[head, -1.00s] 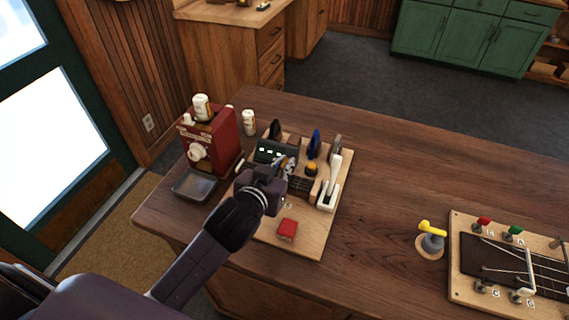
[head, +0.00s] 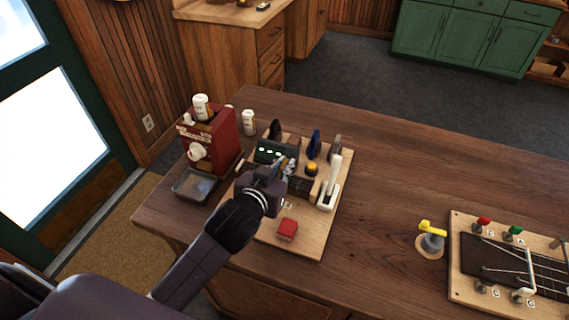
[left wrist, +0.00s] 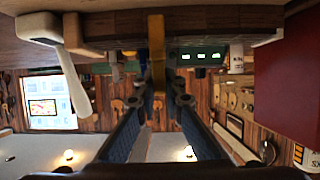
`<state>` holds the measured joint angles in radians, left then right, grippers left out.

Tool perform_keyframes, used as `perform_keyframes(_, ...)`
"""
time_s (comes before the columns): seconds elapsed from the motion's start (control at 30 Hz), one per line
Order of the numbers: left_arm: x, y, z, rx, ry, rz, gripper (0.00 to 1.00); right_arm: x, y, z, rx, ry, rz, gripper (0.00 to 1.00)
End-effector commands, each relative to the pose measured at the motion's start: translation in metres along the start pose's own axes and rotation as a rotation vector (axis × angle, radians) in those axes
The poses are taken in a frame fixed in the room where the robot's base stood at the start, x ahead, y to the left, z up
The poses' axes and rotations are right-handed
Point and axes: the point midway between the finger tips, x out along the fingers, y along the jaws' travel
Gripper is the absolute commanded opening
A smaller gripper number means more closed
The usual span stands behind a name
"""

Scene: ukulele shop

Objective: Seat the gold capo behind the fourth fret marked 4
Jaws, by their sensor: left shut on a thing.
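My left gripper (head: 286,167) is over the wooden board, at the short dark fretted neck (head: 299,186). In the left wrist view its fingertips (left wrist: 158,92) are closed on an upright gold bar, the gold capo (left wrist: 157,52). The capo's upper end overlaps the brown neck (left wrist: 205,22) in that view; whether it is clamped there I cannot tell. The gripper hides most of the capo and part of the neck in the head view. The fret numbers are too small or hidden to read. My right gripper is out of view.
A white lever (head: 329,188) stands right of the neck. A yellow knob (head: 311,168), blue (head: 314,143) and grey (head: 334,147) upright pieces stand behind. The table's middle is clear.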

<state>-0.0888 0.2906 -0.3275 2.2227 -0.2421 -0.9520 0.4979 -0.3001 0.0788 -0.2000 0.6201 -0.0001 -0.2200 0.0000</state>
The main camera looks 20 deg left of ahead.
Motion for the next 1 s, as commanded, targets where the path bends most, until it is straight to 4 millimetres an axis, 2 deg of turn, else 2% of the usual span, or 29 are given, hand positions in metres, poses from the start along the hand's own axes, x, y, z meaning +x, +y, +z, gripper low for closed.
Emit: perform_keyframes(1.0,0.0000,0.0002,0.0005,-0.001,0.000,0.000,0.00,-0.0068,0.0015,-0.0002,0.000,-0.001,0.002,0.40)
